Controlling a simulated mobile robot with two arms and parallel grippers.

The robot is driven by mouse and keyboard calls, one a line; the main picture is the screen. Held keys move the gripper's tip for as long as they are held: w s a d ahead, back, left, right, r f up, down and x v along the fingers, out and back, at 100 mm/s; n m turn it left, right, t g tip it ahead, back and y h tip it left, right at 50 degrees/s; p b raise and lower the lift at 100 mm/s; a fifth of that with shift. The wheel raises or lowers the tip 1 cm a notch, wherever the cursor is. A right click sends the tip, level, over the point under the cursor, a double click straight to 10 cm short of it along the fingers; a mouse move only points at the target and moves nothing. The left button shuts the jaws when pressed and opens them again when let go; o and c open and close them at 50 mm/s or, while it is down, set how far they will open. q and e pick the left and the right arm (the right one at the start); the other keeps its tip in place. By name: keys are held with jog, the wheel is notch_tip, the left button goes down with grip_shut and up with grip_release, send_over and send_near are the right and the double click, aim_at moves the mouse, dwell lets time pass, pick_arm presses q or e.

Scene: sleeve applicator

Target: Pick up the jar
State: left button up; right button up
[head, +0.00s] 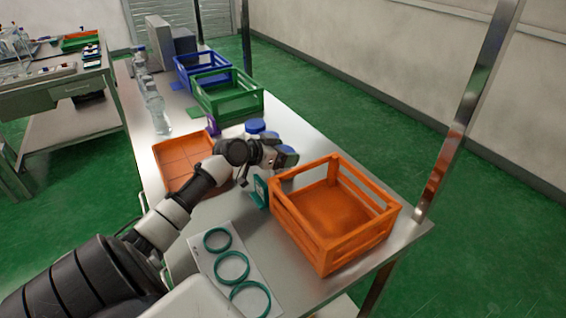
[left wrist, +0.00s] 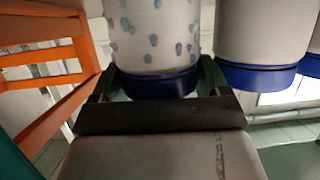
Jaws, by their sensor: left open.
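A pale jar with blue-grey specks and a blue lid (left wrist: 160,83) stands in front of my left gripper (left wrist: 155,88) in the left wrist view, where the picture is upside down. The open fingers lie on either side of the lid; I cannot tell if they touch it. In the head view the left gripper (head: 270,156) is beside a blue lid (head: 287,155), with the jar body mostly hidden. Plainer pale jars with blue lids (left wrist: 257,75) stand beside it, and another blue lid (head: 255,126) shows farther back in the head view. My right gripper is not in view.
An orange crate (head: 282,212) stands close on the right, near the bench edge. A sheet with teal rings (head: 205,262) lies in front. An orange tray (head: 165,148) is left of the jars. Green (head: 235,108) and blue crates (head: 186,75) and clear bottles (head: 158,112) stand behind.

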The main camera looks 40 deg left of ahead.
pick_arm(q)
jog(key=shift+s, duration=0.1)
jog(key=c, duration=0.6)
jog(key=shift+c, duration=0.4)
jog(key=shift+r, duration=0.15)
